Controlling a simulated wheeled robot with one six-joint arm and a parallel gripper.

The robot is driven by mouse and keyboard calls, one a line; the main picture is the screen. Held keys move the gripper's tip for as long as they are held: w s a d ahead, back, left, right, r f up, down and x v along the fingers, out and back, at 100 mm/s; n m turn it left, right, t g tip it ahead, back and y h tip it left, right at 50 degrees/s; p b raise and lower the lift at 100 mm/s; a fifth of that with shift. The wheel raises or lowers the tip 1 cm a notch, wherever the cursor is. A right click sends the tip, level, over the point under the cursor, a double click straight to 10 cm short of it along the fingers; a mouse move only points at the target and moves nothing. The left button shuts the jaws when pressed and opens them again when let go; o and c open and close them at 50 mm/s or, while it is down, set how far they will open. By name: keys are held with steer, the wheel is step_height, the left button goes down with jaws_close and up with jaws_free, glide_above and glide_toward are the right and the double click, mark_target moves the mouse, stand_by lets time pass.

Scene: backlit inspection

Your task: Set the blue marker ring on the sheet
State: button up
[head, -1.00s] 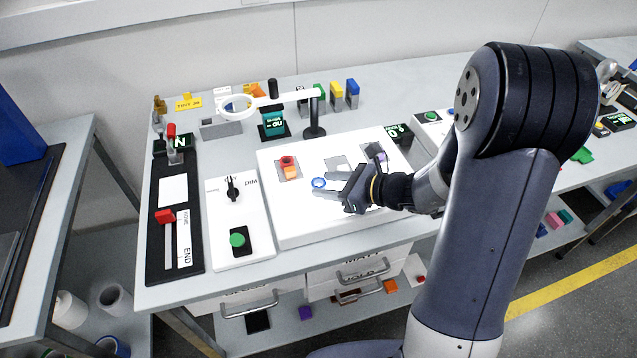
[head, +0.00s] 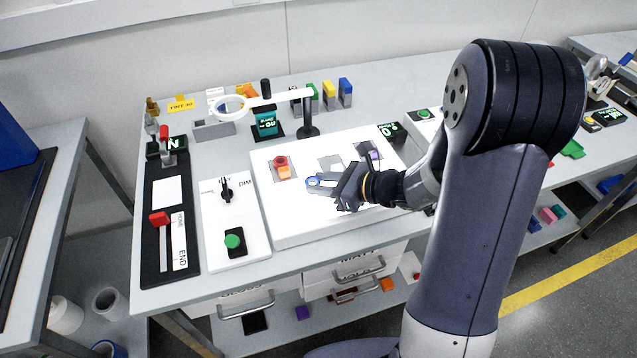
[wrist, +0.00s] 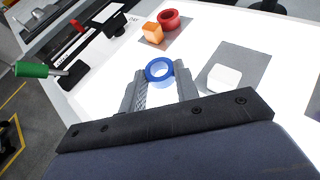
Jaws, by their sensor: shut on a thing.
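The blue marker ring (head: 313,181) is at the tips of my gripper (head: 321,182), over the bright white light panel (head: 300,225). In the wrist view the ring (wrist: 150,73) sits between the two fingertips (wrist: 160,82), which are closed on its sides. I cannot tell whether its underside touches the panel. Grey sheets lie on the panel. One sheet (wrist: 232,57) with a white block (wrist: 224,78) on it is right of the ring in the wrist view. Another sheet (wrist: 181,37) lies beyond the ring, under an orange cube (wrist: 152,33) and a red ring (wrist: 169,18).
A magnifier on a stand (head: 308,130) rises behind the panel. A white dial board with a green button (head: 232,241) and a black board with a red slider (head: 160,218) lie left. A purple piece (head: 375,155) is near the panel's right side.

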step_height(320, 180, up, 10)
steer(key=p, duration=0.1)
steer(key=shift+f, duration=0.1)
